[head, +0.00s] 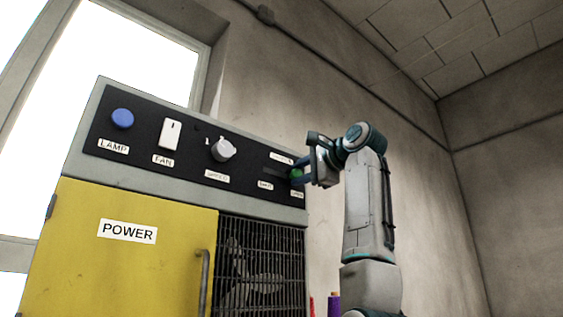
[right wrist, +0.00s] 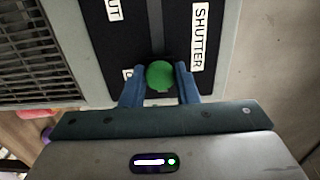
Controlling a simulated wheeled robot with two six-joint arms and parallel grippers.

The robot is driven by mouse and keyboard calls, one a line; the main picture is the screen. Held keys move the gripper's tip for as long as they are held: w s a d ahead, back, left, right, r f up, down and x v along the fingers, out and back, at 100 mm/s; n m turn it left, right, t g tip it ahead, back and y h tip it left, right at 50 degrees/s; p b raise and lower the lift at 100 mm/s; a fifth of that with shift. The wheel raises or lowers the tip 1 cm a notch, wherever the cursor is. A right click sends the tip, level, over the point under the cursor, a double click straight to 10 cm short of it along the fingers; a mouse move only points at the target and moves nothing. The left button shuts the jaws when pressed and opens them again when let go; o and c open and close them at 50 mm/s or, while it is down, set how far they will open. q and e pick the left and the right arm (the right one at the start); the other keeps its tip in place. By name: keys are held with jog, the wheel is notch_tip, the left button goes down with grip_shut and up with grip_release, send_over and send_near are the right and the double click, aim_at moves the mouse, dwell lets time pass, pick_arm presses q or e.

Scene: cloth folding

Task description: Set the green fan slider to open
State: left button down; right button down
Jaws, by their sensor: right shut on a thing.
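The green fan slider knob (head: 296,174) sits at the right end of its dark slot on the black control panel (head: 188,122), above the right-hand small label. In the right wrist view the green knob (right wrist: 159,75) is between the two blue fingers, beside a label partly hidden by a finger that starts with "O". The slot (right wrist: 155,25) runs away from it toward the "SHUT" label (right wrist: 113,9). A "SHUTTER" label (right wrist: 200,37) is along the other side. My right gripper (head: 302,172) is shut on the knob. My left gripper is in neither view.
The panel also carries a blue lamp button (head: 122,118), a white fan switch (head: 170,135) and a grey round dial (head: 223,150). Below are a yellow power door (head: 125,255) with a handle (head: 204,283) and a fan grille (head: 262,265). Open space lies right of my arm.

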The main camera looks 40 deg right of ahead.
jog(key=shift+d, duration=1.25)
jog(key=c, duration=1.2)
grip_release()
jog(key=shift+d, duration=0.15)
jog(key=shift+o, duration=0.5)
jog(key=shift+d, duration=0.25)
jog(key=s+b, duration=0.4)
jog(key=s, duration=0.6)
jog(key=shift+s+d, duration=0.35)
jog(key=shift+d, duration=0.05)
jog(key=shift+s, duration=0.1)
